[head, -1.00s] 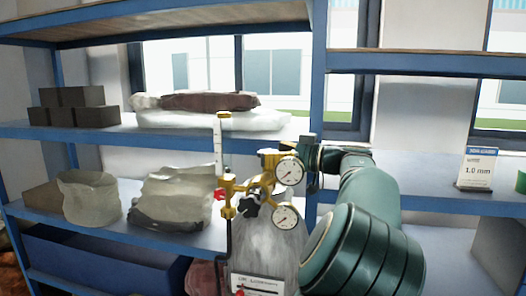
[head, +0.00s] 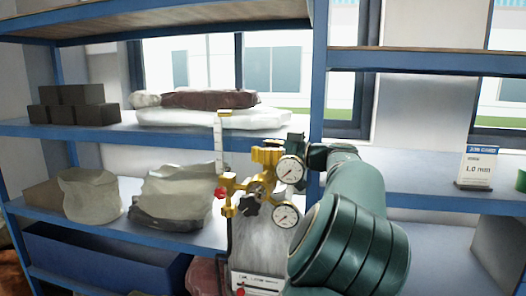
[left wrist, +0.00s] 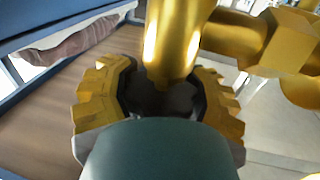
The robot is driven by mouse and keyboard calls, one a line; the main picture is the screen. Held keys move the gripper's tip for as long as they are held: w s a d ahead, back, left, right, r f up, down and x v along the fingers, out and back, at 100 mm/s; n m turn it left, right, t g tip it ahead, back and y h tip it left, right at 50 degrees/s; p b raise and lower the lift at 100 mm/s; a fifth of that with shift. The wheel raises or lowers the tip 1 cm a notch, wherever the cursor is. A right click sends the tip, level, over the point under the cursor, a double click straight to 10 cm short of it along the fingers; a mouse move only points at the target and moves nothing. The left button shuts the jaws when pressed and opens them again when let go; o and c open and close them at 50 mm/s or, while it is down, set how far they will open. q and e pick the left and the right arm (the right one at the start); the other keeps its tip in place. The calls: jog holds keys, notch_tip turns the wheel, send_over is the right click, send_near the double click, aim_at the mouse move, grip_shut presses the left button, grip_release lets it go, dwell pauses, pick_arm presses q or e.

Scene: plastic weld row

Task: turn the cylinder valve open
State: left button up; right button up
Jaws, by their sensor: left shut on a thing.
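The grey gas cylinder (head: 258,248) stands upright in front of the shelf, with a brass regulator and two round gauges (head: 290,170) (head: 286,215) at its top. The yellow valve handwheel (head: 268,155) is beside the upper gauge, partly hidden. My left gripper (head: 294,146) reaches in behind that gauge, and its fingertips are mostly hidden. In the left wrist view, the notched yellow handwheel (left wrist: 105,88) shows on both sides of the dark fingers, below a shiny brass body (left wrist: 172,40). The left gripper is shut on the handwheel. My right gripper is not in view.
A black knob (head: 249,204) and a red knob (head: 220,193) sit on the regulator's left. Blue shelving with bags (head: 180,196) and dark blocks (head: 75,104) stands behind. A printed sign (head: 478,167) stands on the right shelf.

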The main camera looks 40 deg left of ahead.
pick_arm(q)
jog(key=shift+g, duration=0.3)
jog(key=n+g+h+p, duration=0.1)
jog(key=g, duration=0.1)
jog(key=n+g+h+p, duration=0.1)
jog(key=n+g, duration=0.1)
jog(key=shift+s+d+n+h+p, duration=0.15)
jog(key=shift+n+h+p, duration=0.15)
jog(key=shift+s+d+f+n+g+h, duration=0.1)
jog(key=shift+d+n+g+h, duration=0.05)
jog(key=shift+n+g+h, duration=0.8)
jog(key=shift+s+d+n+g+h, duration=0.1)
jog(key=shift+n+g+h, duration=0.65)
jog(key=shift+g+h, duration=0.3)
jog(key=shift+n+g+h, duration=0.4)
jog(key=o, duration=1.3)
jog(key=shift+d, duration=0.1)
jog(key=shift+m+t+y, duration=0.5)
jog(key=shift+m+y, duration=0.1)
jog(key=shift+y, duration=0.2)
